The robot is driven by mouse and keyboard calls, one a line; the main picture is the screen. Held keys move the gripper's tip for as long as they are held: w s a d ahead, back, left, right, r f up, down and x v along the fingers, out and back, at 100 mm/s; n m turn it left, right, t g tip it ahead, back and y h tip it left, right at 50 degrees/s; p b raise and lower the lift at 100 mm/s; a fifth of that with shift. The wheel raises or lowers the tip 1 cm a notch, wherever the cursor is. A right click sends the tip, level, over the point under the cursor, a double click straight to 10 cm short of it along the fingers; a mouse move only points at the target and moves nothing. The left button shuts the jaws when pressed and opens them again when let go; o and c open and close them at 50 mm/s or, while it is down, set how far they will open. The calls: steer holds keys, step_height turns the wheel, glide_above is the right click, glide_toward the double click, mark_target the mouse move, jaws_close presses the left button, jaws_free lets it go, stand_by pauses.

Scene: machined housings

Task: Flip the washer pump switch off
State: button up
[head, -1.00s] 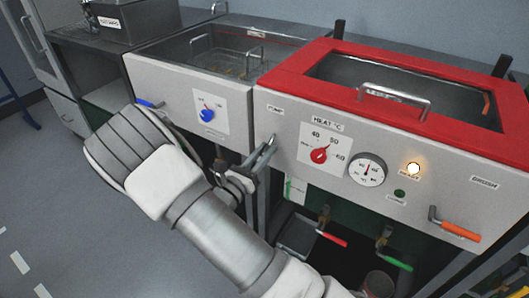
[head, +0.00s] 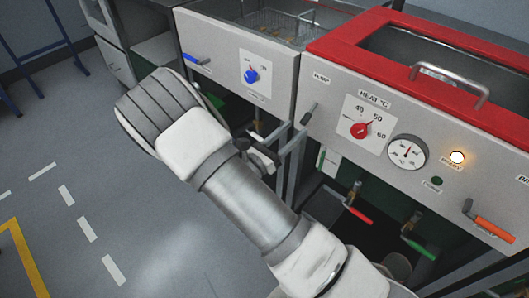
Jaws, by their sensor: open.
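The washer's pump switch (head: 308,114) is a small dark toggle on the grey front panel, below and slightly left of the PUMP label (head: 321,79). It lies slanted in the picture, from lower left to upper right. I cannot tell which end is its free tip. My gripper (head: 277,147) is open, below and left of the switch, and appears apart from it. My white and grey arm hides part of the gripper and the lower frame behind it.
Right of the switch are a red heat knob (head: 361,130), a round gauge (head: 407,152) and a lit amber lamp (head: 457,157). Red (head: 357,214) and green (head: 419,248) valve handles stick out below. A neighbouring tank has a blue knob (head: 251,76).

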steer(key=p+v, duration=0.1)
steer(key=v, duration=1.1)
steer(key=shift+p, duration=0.3)
steer(key=s+d+r+m+g+y, duration=1.25)
steer(key=r+m, duration=0.35)
steer(key=m, duration=0.6)
step_height(320, 180, up, 27)
steer(key=s+m+t+y+p, duration=0.2)
steer(key=m+t+p, duration=0.3)
steer(key=p, duration=1.5)
steer(key=shift+s+d+m+y, duration=0.15)
steer(key=shift+s+m+y, duration=0.2)
steer(key=shift+s+m, duration=0.15)
steer(key=shift+w, duration=0.1)
